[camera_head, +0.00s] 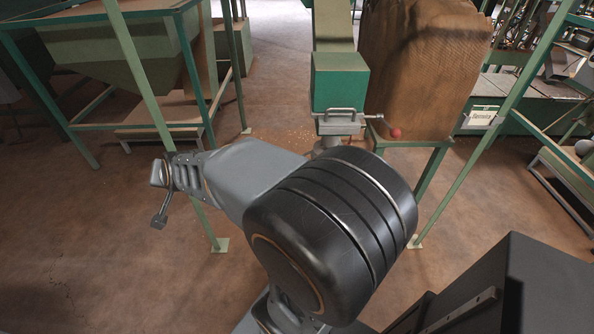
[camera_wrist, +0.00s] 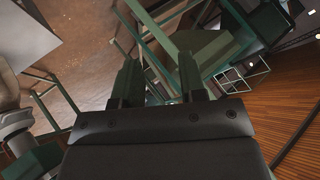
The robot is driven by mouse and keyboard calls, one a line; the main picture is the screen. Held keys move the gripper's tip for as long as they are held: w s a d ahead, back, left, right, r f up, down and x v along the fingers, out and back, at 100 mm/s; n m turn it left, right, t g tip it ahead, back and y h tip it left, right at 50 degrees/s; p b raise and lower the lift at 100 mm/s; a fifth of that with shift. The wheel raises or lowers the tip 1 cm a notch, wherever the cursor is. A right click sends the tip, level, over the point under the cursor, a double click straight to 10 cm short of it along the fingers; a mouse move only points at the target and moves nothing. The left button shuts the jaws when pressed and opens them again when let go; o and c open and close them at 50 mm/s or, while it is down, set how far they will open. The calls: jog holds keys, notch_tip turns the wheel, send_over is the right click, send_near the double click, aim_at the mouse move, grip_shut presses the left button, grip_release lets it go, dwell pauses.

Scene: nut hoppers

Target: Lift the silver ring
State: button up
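A silver loop-shaped handle (camera_head: 340,112) is on the front of a green chute box (camera_head: 340,82) at the upper middle of the head view. It is the only silver ring-like thing I can make out, and I cannot tell whether it is a full ring. My gripper (camera_wrist: 158,78) shows in the wrist view with its two dark fingers apart and nothing visible between them. In the head view my arm reaches left, with its end well to the left of the handle and apart from it. The silver ring is not clearly visible in the wrist view.
Green frame posts (camera_head: 148,85) stand left and right of the chute. A large brown sack-like block (camera_head: 420,60) stands behind right. Brown floor (camera_head: 90,230) is clear at the left.

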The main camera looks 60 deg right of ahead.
jog(key=w+d+f+m+t+h+b, duration=0.2)
jog(key=w+d+f+m+h+b, duration=0.35)
jog(key=d+f+m, duration=0.5)
jog(key=m+g+h+b, duration=1.1)
jog(key=m+g, duration=0.4)
jog(key=m, duration=0.3)
send_near(305, 159)
jog(key=shift+h, duration=0.55)
jog(key=shift+s+d+f, duration=0.15)
jog(key=shift+s+d, duration=0.15)
jog(key=shift+d, duration=1.35)
jog(key=shift+s+d+f, duration=0.2)
jog(key=shift+s+d, duration=0.1)
jog(key=shift+d, duration=1.4)
jog(key=shift+s+d+f, duration=0.15)
jog(key=shift+s+d, duration=0.15)
jog(key=shift+d, duration=1.35)
jog(key=shift+c, duration=0.2)
grip_shut()
